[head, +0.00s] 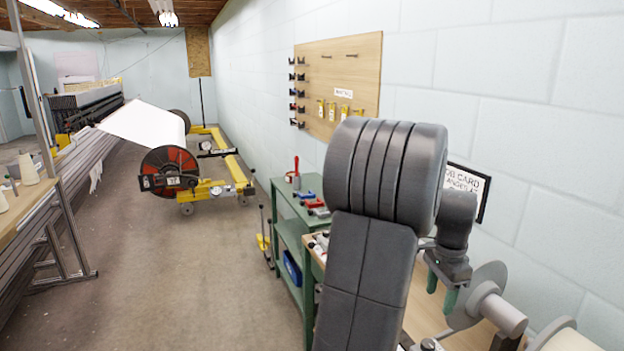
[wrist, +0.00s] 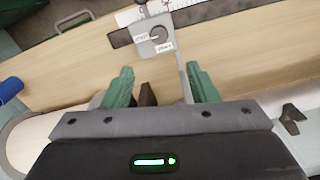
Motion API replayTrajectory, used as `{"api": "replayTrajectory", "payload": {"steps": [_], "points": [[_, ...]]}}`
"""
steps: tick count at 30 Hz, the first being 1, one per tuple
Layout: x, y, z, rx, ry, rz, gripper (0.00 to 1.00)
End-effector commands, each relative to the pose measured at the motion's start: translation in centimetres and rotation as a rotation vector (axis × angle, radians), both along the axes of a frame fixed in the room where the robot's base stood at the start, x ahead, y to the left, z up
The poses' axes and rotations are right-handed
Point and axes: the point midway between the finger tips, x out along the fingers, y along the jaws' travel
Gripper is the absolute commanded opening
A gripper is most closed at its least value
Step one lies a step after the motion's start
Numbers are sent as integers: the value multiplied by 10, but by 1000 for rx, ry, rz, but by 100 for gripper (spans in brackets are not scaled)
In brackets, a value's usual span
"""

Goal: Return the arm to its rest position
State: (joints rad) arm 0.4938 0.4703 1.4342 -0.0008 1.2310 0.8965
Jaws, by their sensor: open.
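My gripper (head: 441,289) hangs below my dark grey arm on the right of the head view, over the wooden bench top (head: 462,338). Its green fingers also show in the wrist view (wrist: 163,88), spread apart. A thin upright grey metal part with a labelled plate and dark knob (wrist: 157,38) shows between and beyond the fingers; whether they touch it I cannot tell. The wooden bench (wrist: 60,75) lies beneath. My arm hides part of the bench and wall in the head view.
A grey disc and roller (head: 492,292) stand close right of my gripper. A framed job card (head: 467,184) hangs on the wall behind. A green tool cart (head: 290,215) stands to the left. A warp beam trolley (head: 170,165) stands farther off; the floor (head: 215,285) between is clear.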

Motion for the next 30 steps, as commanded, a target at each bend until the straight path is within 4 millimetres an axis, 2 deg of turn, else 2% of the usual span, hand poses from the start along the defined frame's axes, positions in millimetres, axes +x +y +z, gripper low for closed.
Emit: {"api": "replayTrajectory", "payload": {"steps": [1, 3, 20, 30], "points": [[-1, 1, -17, 6, 9, 0, 53], [-2, 1, -32, 6, 10, 0, 53], [-2, 1, -145, 6, 10, 0, 53], [-1, 1, -141, 3, 6, 272, 53]]}}
